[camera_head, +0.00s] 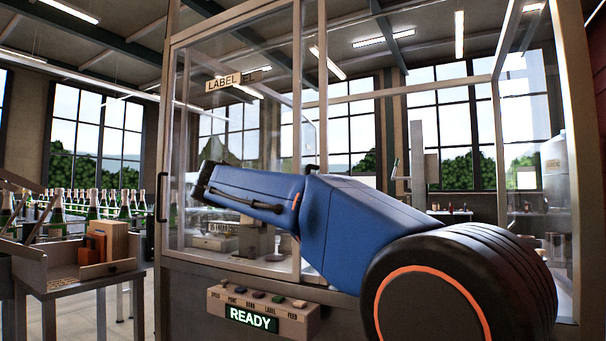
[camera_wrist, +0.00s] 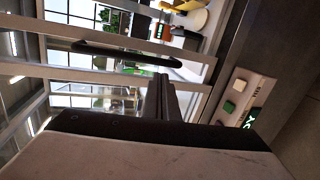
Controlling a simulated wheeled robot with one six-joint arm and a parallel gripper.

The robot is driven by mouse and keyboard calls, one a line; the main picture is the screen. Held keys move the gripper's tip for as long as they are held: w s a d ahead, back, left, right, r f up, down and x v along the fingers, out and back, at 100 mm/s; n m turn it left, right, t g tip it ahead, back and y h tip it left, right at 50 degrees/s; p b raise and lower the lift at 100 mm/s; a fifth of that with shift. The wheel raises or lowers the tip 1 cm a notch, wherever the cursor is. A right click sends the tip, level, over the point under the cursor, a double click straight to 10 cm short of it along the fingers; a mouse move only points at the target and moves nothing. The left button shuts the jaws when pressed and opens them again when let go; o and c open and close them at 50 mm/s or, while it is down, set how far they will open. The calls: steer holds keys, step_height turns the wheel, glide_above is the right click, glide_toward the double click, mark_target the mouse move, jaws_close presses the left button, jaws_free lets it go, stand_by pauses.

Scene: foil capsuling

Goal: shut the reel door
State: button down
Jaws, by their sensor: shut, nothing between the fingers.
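A tall glazed cabinet (camera_head: 230,268) with metal-framed clear panes fills the middle of the head view. No pane is legibly marked as the reel door, and I cannot tell which it is or how far it stands open. A dark upright bar handle (camera_head: 162,198) is at the cabinet's left edge. In the wrist view, a black bar handle (camera_wrist: 125,52) on a pale frame lies beyond my gripper (camera_wrist: 160,82). The fingers are shut and empty, and look apart from that handle. My blue arm hides part of the cabinet front in the head view.
A LABEL sign (camera_head: 223,82) is on the left pane. A button panel (camera_head: 262,310) reading READY juts from the cabinet front; it also shows in the wrist view (camera_wrist: 240,97). A side table (camera_head: 85,283) with wooden blocks stands left, with rows of bottles (camera_head: 93,205) behind.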

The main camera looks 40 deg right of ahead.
mark_target(304, 170)
steer(key=w+d+r+m+g+h, duration=0.15)
steer(key=w+r+h, duration=0.3)
steer(key=r, duration=0.75)
steer(key=shift+n+g, duration=0.25)
steer(key=d, duration=0.3)
steer(key=w+d, duration=0.1)
steer(key=d, duration=0.6)
steer(key=shift+w+d+r, duration=0.3)
steer(key=shift+d+r, duration=0.05)
steer(key=shift+r, duration=0.05)
steer(key=shift+s, duration=0.1)
